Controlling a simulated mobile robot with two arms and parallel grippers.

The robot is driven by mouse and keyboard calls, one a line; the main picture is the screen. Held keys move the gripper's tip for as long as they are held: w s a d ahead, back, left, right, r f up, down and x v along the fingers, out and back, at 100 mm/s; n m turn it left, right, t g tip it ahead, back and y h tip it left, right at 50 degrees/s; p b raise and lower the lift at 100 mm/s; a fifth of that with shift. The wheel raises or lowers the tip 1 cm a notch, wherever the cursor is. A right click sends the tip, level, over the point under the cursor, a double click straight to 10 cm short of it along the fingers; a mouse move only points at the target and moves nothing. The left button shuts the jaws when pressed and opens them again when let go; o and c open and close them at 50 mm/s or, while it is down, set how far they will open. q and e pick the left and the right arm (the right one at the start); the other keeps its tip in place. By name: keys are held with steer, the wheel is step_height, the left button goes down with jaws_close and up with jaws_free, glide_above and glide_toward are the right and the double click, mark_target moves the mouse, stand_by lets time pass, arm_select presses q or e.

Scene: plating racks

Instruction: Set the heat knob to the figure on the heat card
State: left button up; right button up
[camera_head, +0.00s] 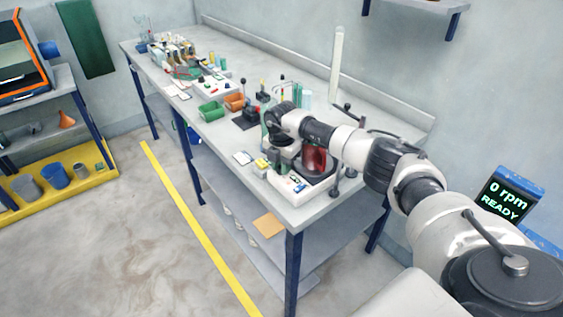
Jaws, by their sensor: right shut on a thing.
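My right arm comes in from the right and bends down over the near end of the long grey bench. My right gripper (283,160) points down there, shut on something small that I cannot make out. Just below it is a white unit (297,188) with a light front panel and small coloured marks; a dark red vessel (314,160) stands on it. The heat knob is too small or hidden to tell apart. A small pale card-like piece (243,158) lies left of the gripper, but I cannot read any figure. My left gripper is not in view.
Green (211,111) and orange (234,102) bins and glassware stand farther along the bench. A screen (506,199) at right reads 0 rpm READY. A yellow-edged shelf (60,185) stands left. The floor between is clear.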

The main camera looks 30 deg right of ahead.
steer(key=shift+r+m, duration=0.15)
steer(key=shift+m, duration=0.75)
steer(key=shift+p, duration=0.3)
steer(key=o, duration=0.9)
step_height(320, 180, up, 11)
steer(key=shift+f+b, duration=0.2)
steer(key=shift+b, duration=0.9)
